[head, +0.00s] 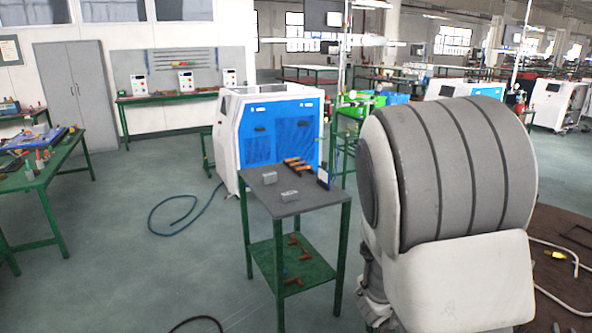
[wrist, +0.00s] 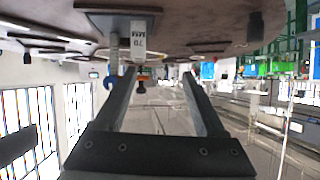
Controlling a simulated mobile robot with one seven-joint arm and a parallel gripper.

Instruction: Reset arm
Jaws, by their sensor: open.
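My gripper (wrist: 160,75) shows in the wrist view, with its two dark fingers spread apart. It is open, and nothing is held between the fingers. My gripper itself cannot be made out in the head view.
A green workbench (head: 45,180) is at the left. Floor between is mostly clear, with a hose (head: 152,222).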

